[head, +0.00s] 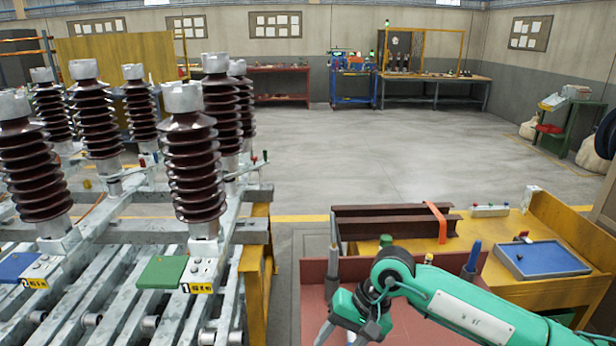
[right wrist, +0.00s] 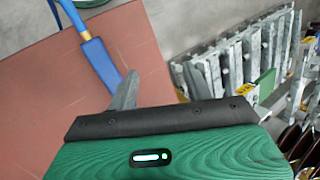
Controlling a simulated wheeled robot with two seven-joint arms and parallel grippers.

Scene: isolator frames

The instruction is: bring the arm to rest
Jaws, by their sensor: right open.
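My right arm (head: 450,305), green and black, comes in from the lower right in the head view and reaches over the red tray (head: 313,275). Its gripper (head: 328,300) is at the tray's left part, close to the frame's bottom edge. In the right wrist view the two grey fingers of the right gripper (right wrist: 163,70) stand apart with nothing between them. A blue-handled tool (right wrist: 100,58) with a yellow band lies just beyond the left finger there, over the red surface (right wrist: 40,95). My left gripper is not in view.
Insulator columns (head: 190,160) stand on a grey steel frame (head: 180,232) at the left, with a green plate (head: 162,272) and blue plate (head: 17,266). A yellow bench (head: 500,225) carries rusty beams (head: 385,220) and a blue tray (head: 541,259). Open floor (head: 390,150) lies behind.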

